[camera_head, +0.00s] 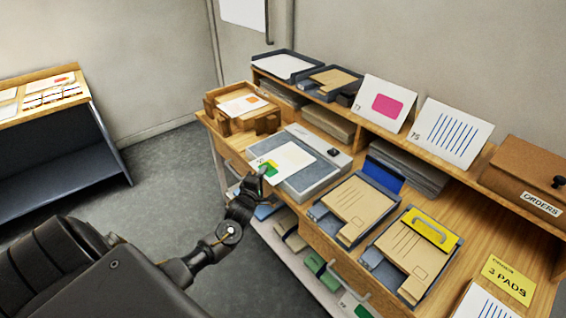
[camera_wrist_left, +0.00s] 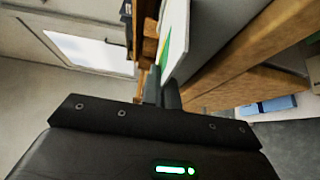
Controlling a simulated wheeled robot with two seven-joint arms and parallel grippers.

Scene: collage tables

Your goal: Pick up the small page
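The small page (camera_head: 286,159) is white with a green, yellow and orange patch. It lies over the flat grey device (camera_head: 318,177) on the shelf unit, with its patterned end toward my left gripper (camera_head: 262,174). The page also shows edge-on in the left wrist view (camera_wrist_left: 176,38). There, the two dark fingers of my left gripper (camera_wrist_left: 163,92) are close together, with the page's near end running down between them. The fingers appear shut on that edge and partly hide it. My right gripper is not in view.
A wooden tray (camera_head: 228,122) stands left of the device. Two grey trays with brown folders (camera_head: 356,208) (camera_head: 413,258) stand to its right. A raised shelf behind holds a pink card (camera_head: 387,105) and a striped card (camera_head: 451,133). Open floor lies left of the unit.

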